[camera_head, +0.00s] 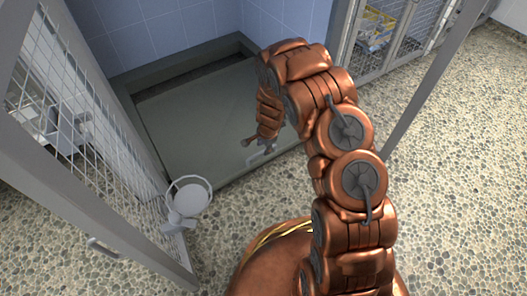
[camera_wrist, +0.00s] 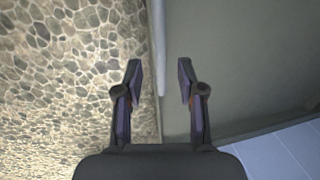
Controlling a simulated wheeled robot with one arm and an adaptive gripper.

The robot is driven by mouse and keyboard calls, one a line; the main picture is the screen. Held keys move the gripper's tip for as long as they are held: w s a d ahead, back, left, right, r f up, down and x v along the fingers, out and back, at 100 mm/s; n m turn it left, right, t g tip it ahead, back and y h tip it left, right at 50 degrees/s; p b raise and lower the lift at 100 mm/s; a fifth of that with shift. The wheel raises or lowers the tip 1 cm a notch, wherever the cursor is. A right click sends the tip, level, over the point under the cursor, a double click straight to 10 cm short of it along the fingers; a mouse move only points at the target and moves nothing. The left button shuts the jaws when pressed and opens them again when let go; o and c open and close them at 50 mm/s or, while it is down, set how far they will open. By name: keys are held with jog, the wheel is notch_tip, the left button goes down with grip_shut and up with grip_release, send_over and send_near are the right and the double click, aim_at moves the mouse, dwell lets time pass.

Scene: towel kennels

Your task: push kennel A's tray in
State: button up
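The grey tray (camera_head: 190,120) lies on the floor of the kennel with the blue-tiled walls; no letter label is readable. A darker strip shows between its far edge and the back wall. My gripper (camera_head: 258,150) is low over the tray's front edge, partly hidden by my arm. In the wrist view the open gripper (camera_wrist: 159,70) has its fingers apart with nothing gripped. The tray's pale front rim (camera_wrist: 158,40) shows between the fingertips, with the tray surface (camera_wrist: 240,60) to the right. I cannot tell whether the fingers touch it.
An open mesh door (camera_head: 75,150) stands at the left, with a white bowl (camera_head: 188,196) in a ring on it. Another mesh-fronted kennel (camera_head: 400,35) is at the upper right. The pebbled floor (camera_head: 450,180) is clear at the right.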

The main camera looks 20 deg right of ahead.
jog(key=shift+w+a+f+b, duration=0.1)
jog(key=shift+w+f+b, duration=0.1)
jog(key=shift+f, duration=0.55)
jog(key=shift+w+a+f+b, duration=0.1)
jog(key=shift+f+b, duration=0.1)
jog(key=shift+f, duration=0.5)
grip_shut()
